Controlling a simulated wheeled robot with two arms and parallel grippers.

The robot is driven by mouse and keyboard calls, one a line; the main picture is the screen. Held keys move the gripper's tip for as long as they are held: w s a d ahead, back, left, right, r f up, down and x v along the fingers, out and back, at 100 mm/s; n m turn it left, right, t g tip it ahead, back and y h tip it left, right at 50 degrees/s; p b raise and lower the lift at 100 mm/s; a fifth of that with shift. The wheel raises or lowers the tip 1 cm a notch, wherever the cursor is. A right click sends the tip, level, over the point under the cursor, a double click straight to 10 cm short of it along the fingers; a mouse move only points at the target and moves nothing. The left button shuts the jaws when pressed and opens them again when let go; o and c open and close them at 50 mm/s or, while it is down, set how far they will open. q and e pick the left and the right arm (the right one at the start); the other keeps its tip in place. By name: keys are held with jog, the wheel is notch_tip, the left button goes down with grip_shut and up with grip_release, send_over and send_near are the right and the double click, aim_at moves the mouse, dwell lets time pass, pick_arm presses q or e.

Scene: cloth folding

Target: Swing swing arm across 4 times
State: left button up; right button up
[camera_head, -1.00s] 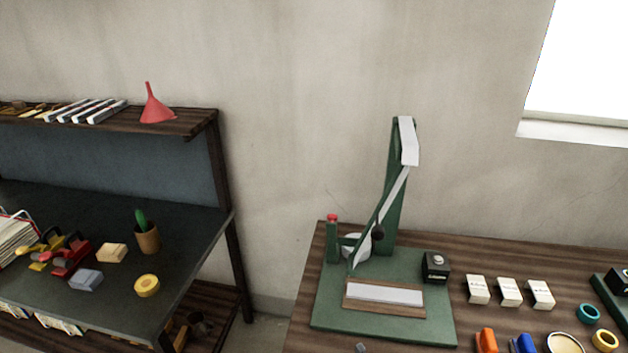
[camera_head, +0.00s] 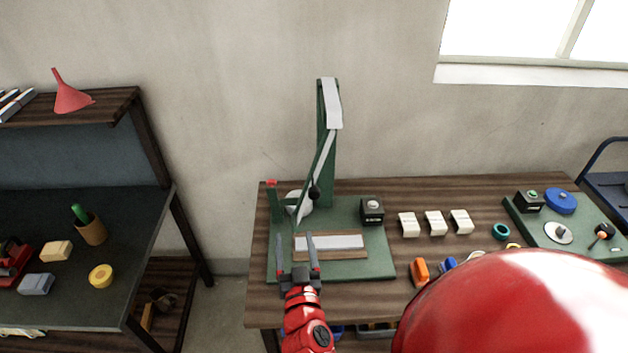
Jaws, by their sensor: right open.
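The green device (camera_head: 375,265) stands on the wooden table, with a tall green post (camera_head: 330,165) at its back. The swing arm (camera_head: 322,160), a thin slanted bar with a black knob (camera_head: 315,192), runs from the post down to the left. A wood strip with a white top (camera_head: 345,241) lies on its base. My right gripper (camera_head: 297,254) is open and empty, its fingers pointing up the picture over the front left of the base, below the black knob and apart from it in the picture. My left gripper is not in view.
A black box with a button (camera_head: 372,210) stands on the base's right. Several white boxes (camera_head: 435,222), an orange item (camera_head: 420,271) and a second green board (camera_head: 560,222) lie to the right. My red arm covers the front right. A dark workbench (camera_head: 120,235) stands left.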

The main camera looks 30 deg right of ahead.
jog(key=s+d+m+g+h, duration=0.2)
jog(key=d, duration=0.2)
jog(key=b, duration=0.8)
send_near(314, 186)
jog(key=w+d, duration=0.1)
jog(key=w+d+f, duration=0.1)
jog(key=w, duration=0.1)
jog(key=shift+w+d+f, duration=0.15)
jog(key=shift+w+d, duration=0.1)
jog(key=x, duration=0.1)
jog(key=p+x, duration=0.1)
jog(key=x, duration=0.1)
jog(key=r+p+x, duration=0.1)
jog(key=x, duration=0.1)
jog(key=shift+w+d+f, duration=0.2)
jog(key=shift+w, duration=0.2)
grip_shut()
